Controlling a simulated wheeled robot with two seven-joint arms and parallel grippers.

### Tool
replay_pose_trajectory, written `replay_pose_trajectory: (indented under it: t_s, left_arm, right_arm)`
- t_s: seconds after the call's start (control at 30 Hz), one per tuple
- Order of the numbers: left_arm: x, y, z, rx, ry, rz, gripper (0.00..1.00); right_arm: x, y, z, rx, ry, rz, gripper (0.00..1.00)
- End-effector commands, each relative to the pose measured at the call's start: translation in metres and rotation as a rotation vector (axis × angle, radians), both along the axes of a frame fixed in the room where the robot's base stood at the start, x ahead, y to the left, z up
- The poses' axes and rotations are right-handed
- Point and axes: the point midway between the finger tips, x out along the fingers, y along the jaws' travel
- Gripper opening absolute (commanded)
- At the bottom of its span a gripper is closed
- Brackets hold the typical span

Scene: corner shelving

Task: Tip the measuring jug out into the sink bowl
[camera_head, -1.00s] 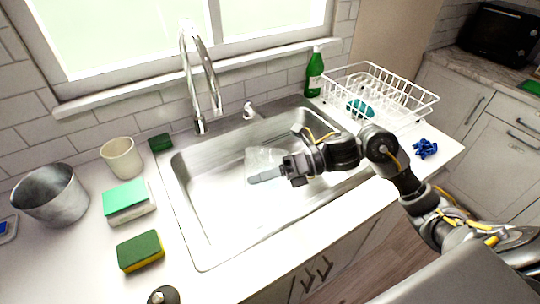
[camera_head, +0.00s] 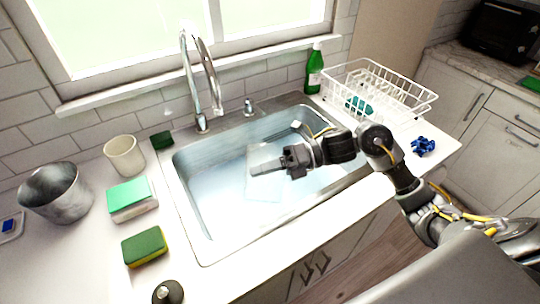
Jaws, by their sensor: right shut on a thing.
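The measuring jug (camera_head: 263,187) is clear and faint against the metal, so its outline and tilt are hard to read. It shows in the head view above the middle of the sink bowl (camera_head: 212,198). My right gripper (camera_head: 268,168) reaches in from the right over the bowl and is shut on the jug. The bowl has a pale bluish look inside; I cannot tell whether liquid lies in it. The jug's contents cannot be made out. My left gripper is not in view.
A tall faucet (camera_head: 201,80) stands behind the bowl. A white dish rack (camera_head: 375,90) and a green bottle (camera_head: 314,70) are at the back right. A metal bucket (camera_head: 56,192), a cream cup (camera_head: 124,155) and sponges (camera_head: 145,247) stand left of the sink.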

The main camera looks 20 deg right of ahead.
Motion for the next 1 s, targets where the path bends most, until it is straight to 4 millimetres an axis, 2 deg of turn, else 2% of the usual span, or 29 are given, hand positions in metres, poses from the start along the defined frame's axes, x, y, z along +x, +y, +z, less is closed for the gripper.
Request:
replay_pose_trajectory:
  t_s: [1.0]
  left_arm:
    - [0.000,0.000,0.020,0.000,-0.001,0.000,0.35]
  right_arm:
    - [0.009,-0.005,0.013,0.048,0.079,0.000,0.00]
